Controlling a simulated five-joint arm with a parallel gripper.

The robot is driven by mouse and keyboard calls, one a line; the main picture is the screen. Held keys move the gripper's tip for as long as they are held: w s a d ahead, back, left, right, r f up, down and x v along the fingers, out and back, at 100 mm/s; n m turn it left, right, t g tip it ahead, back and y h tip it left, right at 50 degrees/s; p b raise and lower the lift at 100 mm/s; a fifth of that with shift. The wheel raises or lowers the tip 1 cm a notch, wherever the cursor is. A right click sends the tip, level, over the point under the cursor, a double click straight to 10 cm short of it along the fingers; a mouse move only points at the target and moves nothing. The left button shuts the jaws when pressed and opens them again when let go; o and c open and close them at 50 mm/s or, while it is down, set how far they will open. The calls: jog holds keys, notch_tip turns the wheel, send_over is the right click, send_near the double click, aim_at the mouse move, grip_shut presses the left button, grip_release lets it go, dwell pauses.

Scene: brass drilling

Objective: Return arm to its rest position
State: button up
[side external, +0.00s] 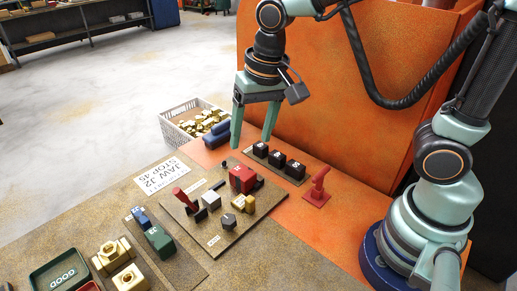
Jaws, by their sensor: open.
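My gripper (254,136) is open and empty. Its two pale green fingers point down, apart from each other, above the far part of the bench between the white crate and the row of black blocks. The fingertips appear clear of the surface, though their exact height is hard to tell. My arm reaches across the top of the view from its base at the lower right.
A fixture board (218,239) with a red block (242,178) and red-handled lever lies below my gripper. Black blocks (275,159) and a red clamp (318,189) stand to the right. A white crate (180,139) holds brass parts. An orange panel (340,100) rises behind.

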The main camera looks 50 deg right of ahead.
jog(key=s+d+r+n+t, duration=0.1)
jog(key=s+d+r+n, duration=0.1)
jog(key=d, duration=0.3)
jog(key=s+d+r+n+t, duration=0.1)
jog(key=s+d+r+t, duration=0.1)
jog(key=d, duration=0.3)
jog(key=shift+d+r+n+t+h, duration=0.15)
jog(key=shift+d+n+t+h, duration=0.15)
jog(key=shift+d+n, duration=0.1)
